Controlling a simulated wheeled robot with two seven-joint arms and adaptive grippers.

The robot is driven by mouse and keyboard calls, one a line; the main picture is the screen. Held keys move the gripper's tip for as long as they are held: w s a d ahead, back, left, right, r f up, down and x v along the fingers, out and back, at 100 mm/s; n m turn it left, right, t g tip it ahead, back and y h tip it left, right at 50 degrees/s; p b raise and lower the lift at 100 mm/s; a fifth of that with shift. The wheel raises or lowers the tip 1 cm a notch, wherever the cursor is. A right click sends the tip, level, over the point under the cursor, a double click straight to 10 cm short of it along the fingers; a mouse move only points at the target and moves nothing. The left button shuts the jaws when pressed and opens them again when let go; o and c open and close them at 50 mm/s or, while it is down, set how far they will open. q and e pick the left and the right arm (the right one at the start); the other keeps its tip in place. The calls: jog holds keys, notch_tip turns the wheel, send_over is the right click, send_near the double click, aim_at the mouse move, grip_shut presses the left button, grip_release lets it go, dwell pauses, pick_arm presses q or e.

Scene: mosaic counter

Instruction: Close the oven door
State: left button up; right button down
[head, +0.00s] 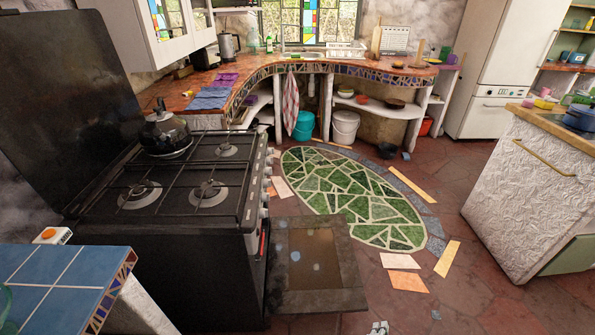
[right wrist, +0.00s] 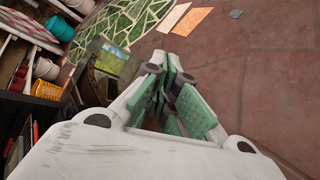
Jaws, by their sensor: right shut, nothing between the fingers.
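The black stove (head: 170,190) stands at the left of the head view. Its oven door (head: 345,262) is open, folded down and sticking out to the right over the floor, with a brownish glass panel. My right gripper (head: 378,328) shows only as small tips at the bottom edge of the head view, in front of the door's near edge and apart from it. In the right wrist view the gripper (right wrist: 172,90) has its green-padded fingers shut together with nothing between them. A dark-framed glass panel left of the fingers there seems to be the door. My left gripper is not in view.
A black kettle (head: 165,135) stands on the hob. A blue-tiled counter (head: 60,275) is at the near left. A white island (head: 535,195) stands at the right. The red floor between is open, with a green mosaic oval (head: 350,195) and loose flat tiles.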

pick_arm(q)
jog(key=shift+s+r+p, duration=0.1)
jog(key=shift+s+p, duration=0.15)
jog(key=shift+p, duration=0.4)
pick_arm(e)
jog(key=s+a+f+m+g+y, duration=0.3)
jog(key=s+a+m+g, duration=0.1)
jog(key=s+m, duration=0.3)
jog(key=s+a+f+m+g+y, duration=0.2)
jog(key=s+a+f+m+g, duration=0.1)
jog(key=s+m, duration=0.4)
jog(key=a+m+g, duration=0.1)
jog(key=m, duration=0.2)
jog(key=shift+m+y, duration=0.3)
jog(key=shift+y, duration=0.1)
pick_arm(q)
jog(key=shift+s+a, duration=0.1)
pick_arm(e)
jog(key=shift+s+d+g, duration=0.1)
jog(key=shift+s+g, duration=0.1)
jog(key=shift+g, duration=0.1)
